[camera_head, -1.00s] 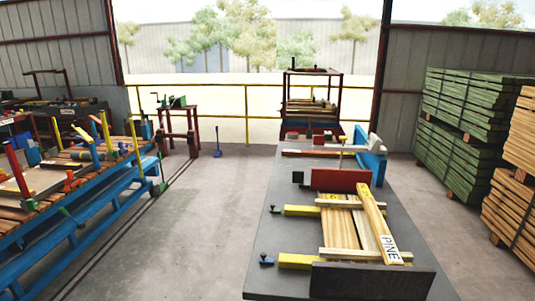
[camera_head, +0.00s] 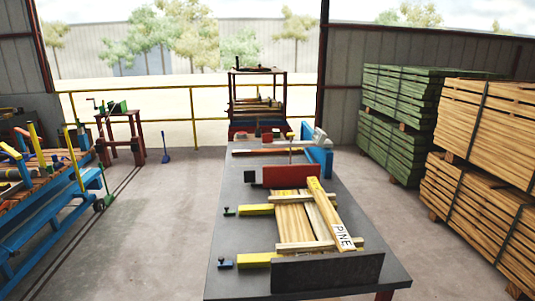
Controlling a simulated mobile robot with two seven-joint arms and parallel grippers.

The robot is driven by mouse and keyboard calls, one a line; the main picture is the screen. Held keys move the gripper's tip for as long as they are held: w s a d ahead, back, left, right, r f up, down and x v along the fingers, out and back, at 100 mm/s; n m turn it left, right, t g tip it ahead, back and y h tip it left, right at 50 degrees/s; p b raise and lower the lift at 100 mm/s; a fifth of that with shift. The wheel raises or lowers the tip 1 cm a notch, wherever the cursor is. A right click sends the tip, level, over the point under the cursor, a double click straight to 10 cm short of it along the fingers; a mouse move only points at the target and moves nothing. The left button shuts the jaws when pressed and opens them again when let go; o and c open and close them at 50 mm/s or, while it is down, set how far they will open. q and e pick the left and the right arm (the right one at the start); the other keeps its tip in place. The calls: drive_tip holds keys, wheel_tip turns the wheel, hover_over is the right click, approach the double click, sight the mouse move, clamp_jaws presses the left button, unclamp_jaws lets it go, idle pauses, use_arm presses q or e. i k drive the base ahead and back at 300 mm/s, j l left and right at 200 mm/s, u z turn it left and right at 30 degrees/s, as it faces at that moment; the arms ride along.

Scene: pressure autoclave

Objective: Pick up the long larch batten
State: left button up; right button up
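No batten in view can be told as larch. A light batten marked PINE (camera_head: 327,212) lies at a slant across a panel of pale boards (camera_head: 294,223) on the dark grey table (camera_head: 230,192). A long reddish-brown piece (camera_head: 268,152) lies across the far part of the table; its wood cannot be told. Several long pieces (camera_head: 257,103) lie on the shelf of the dark red rack (camera_head: 231,95) behind the table, too small to tell apart. Neither of my grippers is in view.
Green timber stacks (camera_head: 400,95) and light timber stacks (camera_head: 485,130) stand at the right. A blue workbench (camera_head: 40,225) with slats stands at the left. A yellow railing (camera_head: 193,105) crosses the back. The floor (camera_head: 160,215) between workbench and table is clear.

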sight(295, 150)
drive_tip(key=u, duration=1.05)
drive_tip(key=i+j+u, duration=0.1)
drive_tip(key=u, duration=0.25)
drive_tip(key=i+j+u, duration=0.1)
drive_tip(key=u, duration=0.3)
drive_tip(key=i+u, duration=0.35)
drive_tip(key=i+j, duration=0.15)
drive_tip(key=i, duration=1)
drive_tip(key=i+l+z, duration=0.1)
drive_tip(key=i+z, duration=0.15)
drive_tip(key=z, duration=0.15)
drive_tip(key=i+z, duration=0.25)
drive_tip(key=z, duration=0.15)
drive_tip(key=i+z, duration=0.25)
drive_tip(key=z, duration=0.15)
drive_tip(key=i+l+z, duration=0.1)
drive_tip(key=i+z, duration=0.3)
drive_tip(key=i, duration=0.15)
drive_tip(key=i+z, duration=0.35)
drive_tip(key=i, duration=1.5)
drive_tip(key=i+u, duration=0.1)
drive_tip(key=i, duration=1.25)
drive_tip(key=l, duration=0.1)
